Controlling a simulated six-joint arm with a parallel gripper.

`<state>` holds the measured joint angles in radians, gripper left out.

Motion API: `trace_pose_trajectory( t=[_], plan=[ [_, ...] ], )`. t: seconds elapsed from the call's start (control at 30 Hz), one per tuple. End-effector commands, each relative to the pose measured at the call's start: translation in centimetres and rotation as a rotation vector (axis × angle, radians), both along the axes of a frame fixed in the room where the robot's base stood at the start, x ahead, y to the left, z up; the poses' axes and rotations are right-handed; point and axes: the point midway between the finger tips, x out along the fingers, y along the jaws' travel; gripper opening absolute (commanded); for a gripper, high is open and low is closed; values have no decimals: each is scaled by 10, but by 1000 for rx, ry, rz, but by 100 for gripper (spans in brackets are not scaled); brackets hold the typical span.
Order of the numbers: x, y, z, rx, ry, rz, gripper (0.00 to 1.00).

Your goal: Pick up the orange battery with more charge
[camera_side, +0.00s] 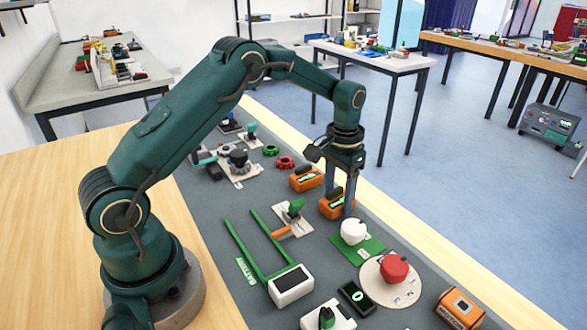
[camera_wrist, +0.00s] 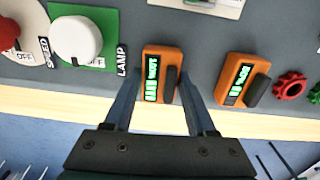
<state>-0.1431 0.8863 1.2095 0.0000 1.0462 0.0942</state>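Two orange batteries with green displays lie on the grey mat. One battery (camera_wrist: 152,72) is between my gripper's (camera_wrist: 160,80) fingers in the wrist view; it also shows in the side view (camera_side: 332,210). My gripper (camera_side: 339,201) points down over it, open, with one finger on each side. Whether the fingers touch it is unclear. The other battery (camera_wrist: 236,82) lies to its right in the wrist view and behind it in the side view (camera_side: 303,183). The battery between the fingers seems to show more green bars; the numbers are too small to read.
A white knob on a green lamp plate (camera_side: 374,247) and a red knob on a round speed plate (camera_side: 372,291) stand nearby. Red (camera_side: 286,162) and green rings lie behind. Another orange box (camera_side: 460,307) sits at the front right. A green-railed battery device (camera_side: 291,286) is in front.

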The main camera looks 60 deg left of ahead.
Motion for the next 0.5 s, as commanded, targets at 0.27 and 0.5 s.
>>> trace_pose_trajectory(
  t=[0.27, 0.5],
  plan=[
    [0, 0, 1, 0, -1, 0, 6],
    [1, 0, 16, 0, -6, 0, 6]
  ],
)
